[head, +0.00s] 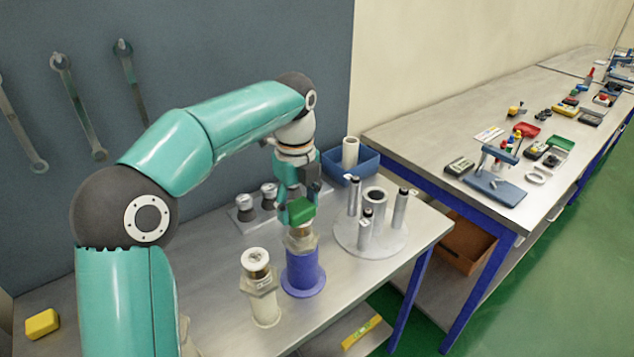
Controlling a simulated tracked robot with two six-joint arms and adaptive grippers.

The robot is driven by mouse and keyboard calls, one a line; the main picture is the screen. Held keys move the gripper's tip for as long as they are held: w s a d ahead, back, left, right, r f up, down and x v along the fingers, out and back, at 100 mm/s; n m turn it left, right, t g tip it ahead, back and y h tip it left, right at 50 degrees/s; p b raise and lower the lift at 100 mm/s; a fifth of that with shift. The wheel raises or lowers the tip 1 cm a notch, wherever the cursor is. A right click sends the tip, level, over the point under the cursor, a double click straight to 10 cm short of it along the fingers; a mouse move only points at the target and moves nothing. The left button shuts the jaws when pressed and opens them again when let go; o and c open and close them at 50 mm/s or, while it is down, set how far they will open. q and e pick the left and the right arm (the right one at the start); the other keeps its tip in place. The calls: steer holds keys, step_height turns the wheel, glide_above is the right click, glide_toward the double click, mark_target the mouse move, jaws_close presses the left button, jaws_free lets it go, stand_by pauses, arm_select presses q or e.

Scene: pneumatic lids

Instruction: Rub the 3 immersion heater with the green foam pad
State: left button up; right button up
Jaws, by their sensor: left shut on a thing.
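My left gripper (298,205) is shut on the green foam pad (301,210). It holds the pad just above, or against, the top of a metal hex-collared piece that looks like an immersion heater (301,240), upright in a blue flanged stand (303,278). I cannot tell whether pad and heater touch. A similar piece with a white top and a hex collar (259,275) stands upright on a cream base in front and to the left. Two smaller grey, capped pieces (244,205) stand on a plate behind. I cannot tell which others are heaters. My right gripper is out of view.
A round pale plate (370,243) with several upright cylinders stands right of the blue stand. A blue bin (362,169) holding a white roll is behind it. A yellow block (42,323) lies at far left. A second bench (420,125) with tools runs off right.

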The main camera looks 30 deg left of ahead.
arm_select(q)
steer(key=shift+s+d, duration=0.25)
steer(key=shift+d, duration=0.4)
steer(key=shift+s+d, duration=0.15)
steer(key=shift+d, duration=0.65)
step_height(320, 180, up, 8)
steer(key=p, duration=0.7)
steer(key=shift+r, duration=0.1)
